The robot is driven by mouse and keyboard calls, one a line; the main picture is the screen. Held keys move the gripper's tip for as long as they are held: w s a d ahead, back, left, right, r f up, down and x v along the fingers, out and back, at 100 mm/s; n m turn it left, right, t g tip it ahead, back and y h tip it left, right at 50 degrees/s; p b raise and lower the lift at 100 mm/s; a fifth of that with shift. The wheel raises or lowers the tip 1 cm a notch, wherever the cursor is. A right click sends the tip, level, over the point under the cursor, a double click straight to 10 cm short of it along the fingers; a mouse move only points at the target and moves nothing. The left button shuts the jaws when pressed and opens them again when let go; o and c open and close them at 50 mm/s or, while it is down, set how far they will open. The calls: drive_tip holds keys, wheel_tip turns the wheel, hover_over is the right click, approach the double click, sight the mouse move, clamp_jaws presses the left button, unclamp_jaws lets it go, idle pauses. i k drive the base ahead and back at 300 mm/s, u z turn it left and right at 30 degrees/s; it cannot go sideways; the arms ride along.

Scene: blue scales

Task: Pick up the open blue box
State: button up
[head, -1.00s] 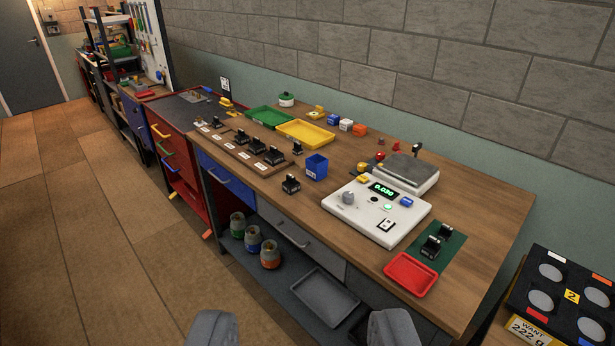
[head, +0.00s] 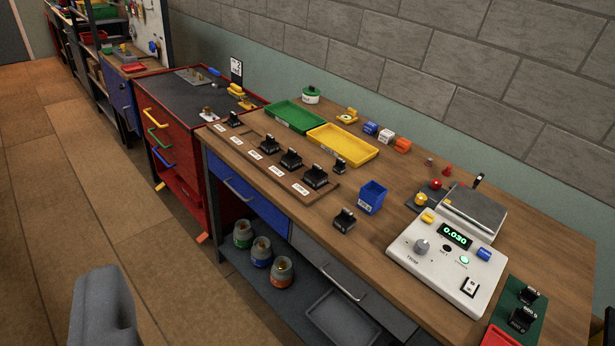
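The open blue box (head: 371,198) is small, stands upright on the wooden workbench (head: 410,185) and has a white label on its front. It is right of the weight rack and left of the white scale. My gripper (head: 357,300) is open wide and empty. Its left grey finger shows at the lower left, and only a sliver of the other shows at the right edge. The gripper is apart from the box, which lies farther off between the fingers.
A black weight (head: 344,220) stands close in front of the box, and another (head: 340,166) behind it to the left. The white scale (head: 448,260) reads 0.030. A yellow tray (head: 342,146) and green tray (head: 294,117) lie farther back. Bare wood surrounds the box's right side.

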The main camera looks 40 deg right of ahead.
sight(370, 201)
drive_tip(key=i, duration=1.3)
drive_tip(key=z, duration=0.95)
drive_tip(key=i, duration=0.65)
drive_tip(key=z, duration=0.3)
drive_tip(key=k, duration=0.9)
drive_tip(key=z, duration=0.2)
drive_tip(key=i, duration=0.9)
drive_tip(key=u, duration=0.1)
